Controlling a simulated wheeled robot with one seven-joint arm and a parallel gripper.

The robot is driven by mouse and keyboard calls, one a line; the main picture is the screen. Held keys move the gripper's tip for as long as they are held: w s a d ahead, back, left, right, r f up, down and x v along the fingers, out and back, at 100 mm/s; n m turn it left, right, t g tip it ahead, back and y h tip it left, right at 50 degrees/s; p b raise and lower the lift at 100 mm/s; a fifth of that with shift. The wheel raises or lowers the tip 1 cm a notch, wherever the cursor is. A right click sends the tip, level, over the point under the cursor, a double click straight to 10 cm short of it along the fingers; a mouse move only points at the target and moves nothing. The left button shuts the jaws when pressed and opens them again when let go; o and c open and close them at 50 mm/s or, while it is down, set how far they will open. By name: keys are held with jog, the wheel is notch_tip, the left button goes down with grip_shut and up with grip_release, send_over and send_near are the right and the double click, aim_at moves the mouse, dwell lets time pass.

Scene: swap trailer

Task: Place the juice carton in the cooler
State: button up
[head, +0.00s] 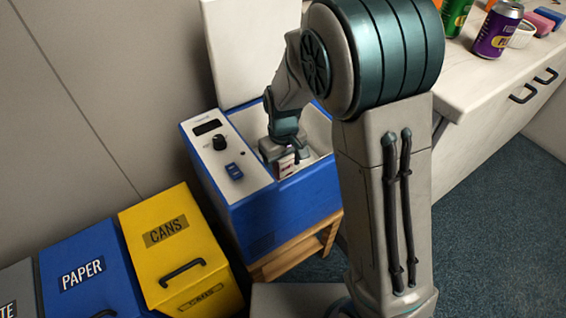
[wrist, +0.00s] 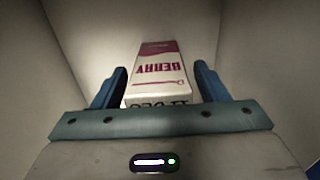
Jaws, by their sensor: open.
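The juice carton (wrist: 157,75), white with a dark red top and the word BERRY, is inside the cooler between my gripper's fingers in the wrist view. Its lower part in that view is hidden behind my gripper. My gripper (wrist: 160,88) is open, with a blue finger on each side of the carton and a gap visible beside it. In the head view my gripper (head: 283,163) reaches down into the open blue cooler (head: 285,208), and a small part of the carton shows at it. The cooler's pale inner walls (wrist: 265,60) surround both.
The cooler's lid stands open behind it, and it rests on a wooden stand (head: 298,250). Yellow CANS (head: 185,215) and blue PAPER (head: 75,245) bins stand at left. A counter (head: 480,85) at right holds a purple can (head: 495,32) and a green can (head: 455,15).

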notch_tip(320, 180, up, 12)
jog(key=p, duration=0.3)
jog(key=s+d+r+m, duration=0.2)
jog(key=s+d+m, duration=0.1)
jog(key=s+d, duration=0.5)
jog(key=s+d+r+m+t, duration=0.1)
jog(key=s+d+r+m, duration=0.1)
jog(key=s+d, duration=0.6)
jog(key=shift+m, duration=0.8)
